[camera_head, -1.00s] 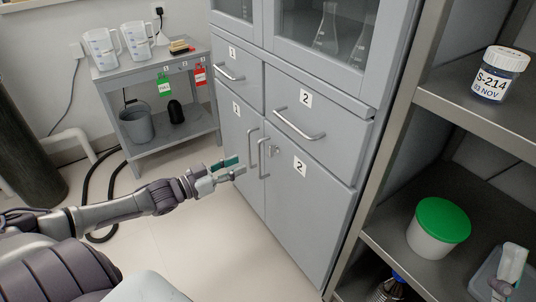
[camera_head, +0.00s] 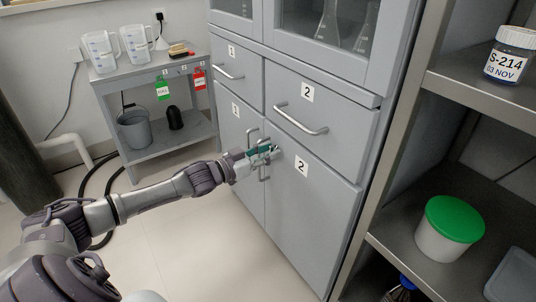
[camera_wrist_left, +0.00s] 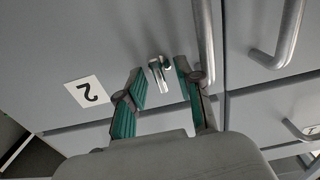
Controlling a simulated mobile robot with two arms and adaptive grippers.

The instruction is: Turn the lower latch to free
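The lower latch (camera_wrist_left: 159,73) is a small silver turn piece on the lower right cabinet door (camera_head: 310,205), beside the door's vertical handle. In the left wrist view it sits between the fingertips of my left gripper (camera_wrist_left: 159,74). The green-padded fingers are spread, one on each side of the latch, with gaps visible. In the head view the left gripper (camera_head: 266,150) reaches the door near the tops of the two vertical handles and partly hides the latch. My right gripper is out of view.
The right door's vertical handle (camera_wrist_left: 205,45) runs close beside one finger. A drawer handle (camera_head: 300,118) is above. A metal shelf (camera_head: 405,235) with a green-lidded tub (camera_head: 450,222) stands to the right. Open floor lies left of the cabinet.

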